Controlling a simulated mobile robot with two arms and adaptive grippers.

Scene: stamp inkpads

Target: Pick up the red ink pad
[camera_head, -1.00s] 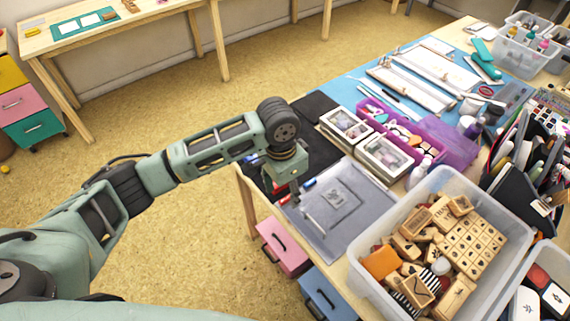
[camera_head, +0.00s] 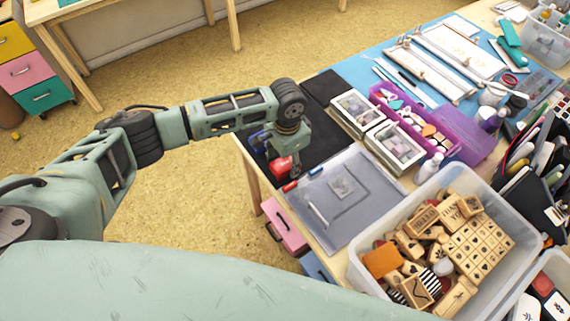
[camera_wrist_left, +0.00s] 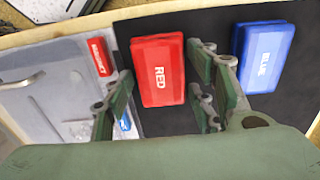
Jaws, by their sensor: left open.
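The red ink pad (camera_wrist_left: 158,70), a flat box marked RED, lies on a black mat (camera_wrist_left: 188,22) in the left wrist view. In the head view its red end (camera_head: 281,167) shows just below my left gripper (camera_head: 283,158). In the wrist view the open fingers of my left gripper (camera_wrist_left: 163,95) show on either side of the red pad, with nothing held. I cannot tell how far above the pad they are. A blue ink pad (camera_wrist_left: 264,54) marked BLUE lies to the right of it. My right gripper is not in view.
A grey translucent case (camera_head: 340,225) lies beside the mat, with small red (camera_head: 289,186) and blue (camera_head: 315,170) pieces at its edge. A clear bin (camera_head: 365,268) of wooden stamps stands at front right. Two clear-lidded boxes (camera_head: 355,111) stand behind the mat.

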